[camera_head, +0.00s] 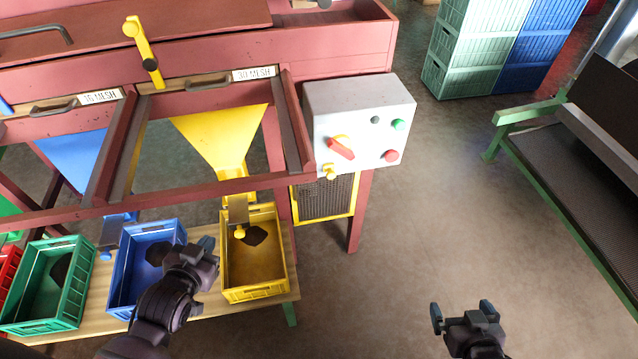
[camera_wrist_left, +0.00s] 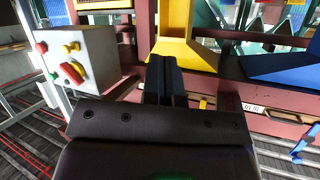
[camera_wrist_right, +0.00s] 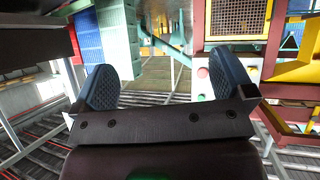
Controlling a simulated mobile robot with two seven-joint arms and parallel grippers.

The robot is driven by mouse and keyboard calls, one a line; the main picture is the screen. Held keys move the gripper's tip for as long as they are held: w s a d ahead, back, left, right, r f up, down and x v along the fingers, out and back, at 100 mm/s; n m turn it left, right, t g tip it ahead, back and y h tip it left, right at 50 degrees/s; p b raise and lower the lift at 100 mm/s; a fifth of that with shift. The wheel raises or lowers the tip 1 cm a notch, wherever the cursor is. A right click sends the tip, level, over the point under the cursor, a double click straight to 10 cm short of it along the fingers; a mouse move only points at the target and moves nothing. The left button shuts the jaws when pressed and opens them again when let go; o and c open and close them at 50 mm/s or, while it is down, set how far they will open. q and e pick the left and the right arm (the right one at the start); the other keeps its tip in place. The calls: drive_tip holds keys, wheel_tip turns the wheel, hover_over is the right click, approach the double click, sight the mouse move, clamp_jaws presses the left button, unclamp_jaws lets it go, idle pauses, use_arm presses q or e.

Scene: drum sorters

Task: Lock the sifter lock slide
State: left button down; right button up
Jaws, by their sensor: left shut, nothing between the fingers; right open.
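The sifter is a red frame (camera_head: 341,62) with drawers labelled 16 MESH and 30 MESH. A yellow lever (camera_head: 144,48) with a dark pivot stands at its front, between the two drawer handles. A small yellow knob (camera_head: 328,171) sits under the control box; I cannot tell which part is the lock slide. My left gripper (camera_head: 206,245) is shut and empty, above the gap between the blue and yellow crates, well below the lever. Its closed fingers show in the left wrist view (camera_wrist_left: 166,80). My right gripper (camera_head: 462,314) is open and empty over bare floor; its spread fingers fill the right wrist view (camera_wrist_right: 167,88).
A grey control box (camera_head: 360,100) with a red switch is on the sifter's right end. Yellow (camera_head: 265,292), blue (camera_head: 119,301) and green (camera_head: 46,320) crates stand on a low bench under the chutes. A green-framed conveyor (camera_head: 578,170) is at right. Floor between is clear.

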use_arm(q)
drive_tip(key=w+d+m+h+b, duration=0.3)
drive_tip(key=w+d+m+h, duration=0.2)
drive_tip(key=w+m, duration=0.3)
drive_tip(key=w+d+m+h+b, duration=0.4)
drive_tip(key=w+m+h, duration=0.1)
drive_tip(key=w+m, duration=0.35)
drive_tip(key=s+m+g+h, duration=0.1)
drive_tip(key=m+h, duration=0.1)
drive_tip(key=m, duration=0.1)
drive_tip(key=s+d+m+g+h, duration=0.1)
drive_tip(key=s+m+g+h, duration=0.1)
drive_tip(key=m, duration=0.2)
drive_tip(key=s+m+g+h, duration=0.1)
drive_tip(key=s+m+h, duration=0.1)
drive_tip(key=m, duration=0.2)
drive_tip(key=shift+s+d+f+g, duration=0.15)
drive_tip(key=shift+s+f+g, duration=0.05)
drive_tip(key=shift+g, duration=0.1)
use_arm(e)
wheel_tip(320, 180, down, 8)
drive_tip(key=shift+s+a+r+g, duration=0.25)
drive_tip(key=shift+s+g, duration=0.15)
use_arm(q)
drive_tip(key=shift+d, duration=0.1)
approach(330, 171)
drive_tip(key=s+f+x, duration=0.1)
drive_tip(key=x, duration=0.4)
drive_tip(key=shift+x, duration=0.95)
